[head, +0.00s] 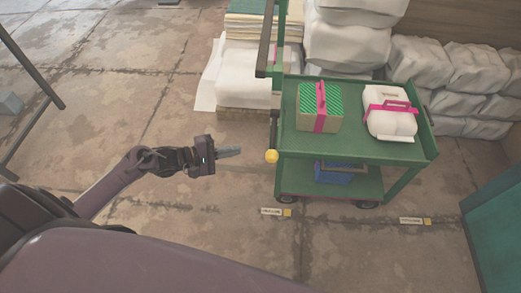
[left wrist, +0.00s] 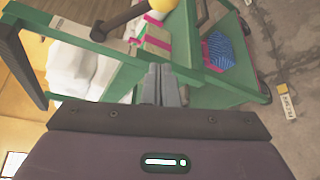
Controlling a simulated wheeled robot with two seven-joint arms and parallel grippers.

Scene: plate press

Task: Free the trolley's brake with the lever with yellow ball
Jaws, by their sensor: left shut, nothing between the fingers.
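The green trolley (head: 345,146) stands right of centre in the head view, and its frame fills much of the left wrist view (left wrist: 195,92). The yellow ball (head: 271,156) of the lever sits at the trolley's left side, near the handle-side post. In the left wrist view the yellow ball (left wrist: 158,4) is at the top edge, partly cut off, with a dark rod (left wrist: 113,22) beside it. My left gripper (head: 238,152) is shut and empty, just left of the ball with a small gap. Its fingers show in the left wrist view (left wrist: 162,86). My right gripper is not in view.
The trolley's top carries a green-patterned box (head: 312,108) and a white package (head: 390,112), both with pink bands. A blue item (head: 333,172) lies on the lower shelf. White sacks (head: 350,45) stand behind. A teal block (head: 500,225) is at right. Floor left of the trolley is clear.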

